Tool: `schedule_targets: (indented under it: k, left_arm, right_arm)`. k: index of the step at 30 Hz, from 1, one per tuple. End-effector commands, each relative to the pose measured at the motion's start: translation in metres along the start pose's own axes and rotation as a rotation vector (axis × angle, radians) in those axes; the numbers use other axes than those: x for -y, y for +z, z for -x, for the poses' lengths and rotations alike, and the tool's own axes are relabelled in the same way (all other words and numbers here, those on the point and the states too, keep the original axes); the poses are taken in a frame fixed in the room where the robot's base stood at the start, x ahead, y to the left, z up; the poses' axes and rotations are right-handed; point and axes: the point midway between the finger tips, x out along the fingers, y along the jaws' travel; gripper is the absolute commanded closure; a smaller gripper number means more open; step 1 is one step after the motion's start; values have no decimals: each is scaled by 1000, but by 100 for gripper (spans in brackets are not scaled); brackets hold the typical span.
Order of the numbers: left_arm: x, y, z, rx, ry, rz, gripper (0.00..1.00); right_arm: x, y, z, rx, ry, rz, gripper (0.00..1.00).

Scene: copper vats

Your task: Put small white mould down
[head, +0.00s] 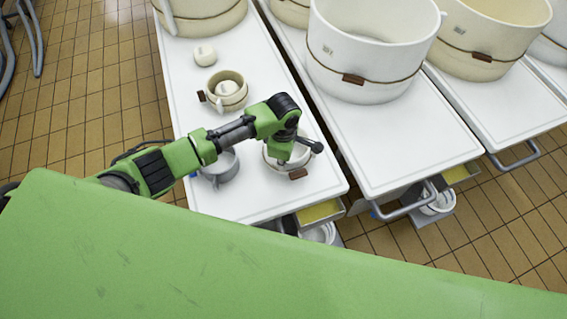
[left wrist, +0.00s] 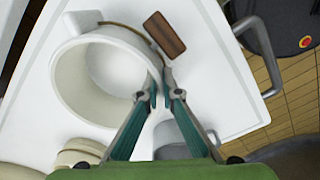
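The small white mould (head: 271,160) is a round, open, pale tub with a brown tag (head: 298,174) on its side. In the head view it is at the near end of the left white table, partly hidden under my left gripper (head: 292,157). In the left wrist view the mould (left wrist: 80,85) is at the upper left, upright, tag at its upper right. My left gripper (left wrist: 155,92) has one finger inside and one outside the wall, closed on the rim. Whether the base touches the table is hard to tell. My right gripper is not in view.
The left white table (head: 250,203) also holds a grey pot (head: 222,170) beside the mould, a cream tub (head: 227,91) and a small white piece (head: 205,54). A large white vat (head: 365,60) stands on the neighbouring table.

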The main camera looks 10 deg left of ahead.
Motion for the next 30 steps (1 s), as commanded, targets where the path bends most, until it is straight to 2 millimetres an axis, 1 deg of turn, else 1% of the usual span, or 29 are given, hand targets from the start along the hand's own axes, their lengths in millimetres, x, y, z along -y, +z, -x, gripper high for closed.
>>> schedule_targets:
  k: [3, 13, 14, 15, 16, 26, 28, 30]
  left_arm:
    - [-1, 1, -6, 3, 5, -1, 100]
    - [-1, 1, -8, 3, 3, -1, 100]
    - [0, 1, -10, 2, 1, -1, 92]
    - [0, 1, -9, 2, 1, -1, 82]
    - [0, 0, -9, 2, 1, -1, 78]
    - [0, 0, -8, 2, 2, -1, 78]
    - [-1, 0, -5, 2, 3, -2, 78]
    - [0, 1, 3, 2, 2, -1, 78]
  right_arm:
    - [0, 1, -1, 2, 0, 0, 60]
    - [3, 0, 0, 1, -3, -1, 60]
    - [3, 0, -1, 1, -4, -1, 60]
    - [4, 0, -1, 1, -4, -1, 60]
    - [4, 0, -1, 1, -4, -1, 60]
    - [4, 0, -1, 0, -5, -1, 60]
    - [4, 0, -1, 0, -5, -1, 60]
    - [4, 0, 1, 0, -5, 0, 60]
